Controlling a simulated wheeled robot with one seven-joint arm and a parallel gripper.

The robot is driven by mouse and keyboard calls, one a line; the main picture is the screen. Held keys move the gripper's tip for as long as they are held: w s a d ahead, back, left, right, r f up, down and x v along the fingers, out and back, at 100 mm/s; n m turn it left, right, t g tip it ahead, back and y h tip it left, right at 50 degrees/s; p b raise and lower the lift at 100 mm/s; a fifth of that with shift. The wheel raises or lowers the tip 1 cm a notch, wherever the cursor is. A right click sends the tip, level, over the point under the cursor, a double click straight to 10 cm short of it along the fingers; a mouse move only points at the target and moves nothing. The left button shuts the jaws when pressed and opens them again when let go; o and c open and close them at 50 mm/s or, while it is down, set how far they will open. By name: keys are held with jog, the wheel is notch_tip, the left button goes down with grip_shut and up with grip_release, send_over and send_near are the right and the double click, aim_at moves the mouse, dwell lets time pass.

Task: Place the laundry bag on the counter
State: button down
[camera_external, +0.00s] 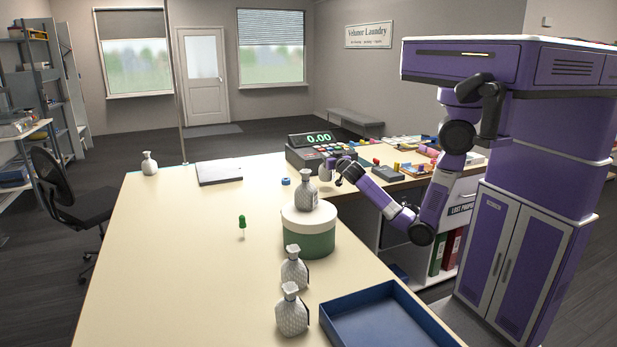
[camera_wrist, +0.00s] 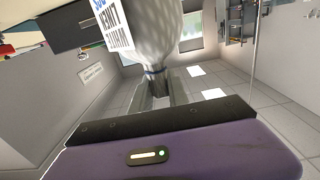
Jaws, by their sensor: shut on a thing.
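My gripper (camera_external: 324,174) is shut on the neck of a pale grey laundry bag (camera_external: 307,192), tied at the top. The bag is upright, over the white lid of a round green box (camera_external: 308,240); I cannot tell whether its base touches the lid. In the wrist view the bag (camera_wrist: 166,25) fills the top middle, with its gathered neck between the fingers (camera_wrist: 157,85) and a white printed label on its side. The cream counter (camera_external: 180,260) runs along the left and front. Similar bags stand on it: one at the far left (camera_external: 149,163) and two in front (camera_external: 294,268) (camera_external: 291,312).
A blue tray (camera_external: 385,312) lies at the front right. A green-topped peg-like item (camera_external: 242,226) stands left of the round box. A cash register (camera_external: 318,150), a flat grey slab (camera_external: 219,172) and a small blue ring (camera_external: 285,181) are farther back. The counter's left middle is clear.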

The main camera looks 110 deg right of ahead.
jog(key=shift+f, duration=2.3)
jog(key=shift+f+b, duration=0.2)
jog(key=shift+b, duration=0.2)
jog(key=c, duration=1.3)
grip_release()
jog(key=shift+r, duration=0.1)
jog(key=shift+r+p, duration=0.2)
jog(key=shift+p, duration=0.15)
jog(key=a+b, duration=0.3)
jog(key=a, duration=0.9)
jog(key=shift+f, duration=0.15)
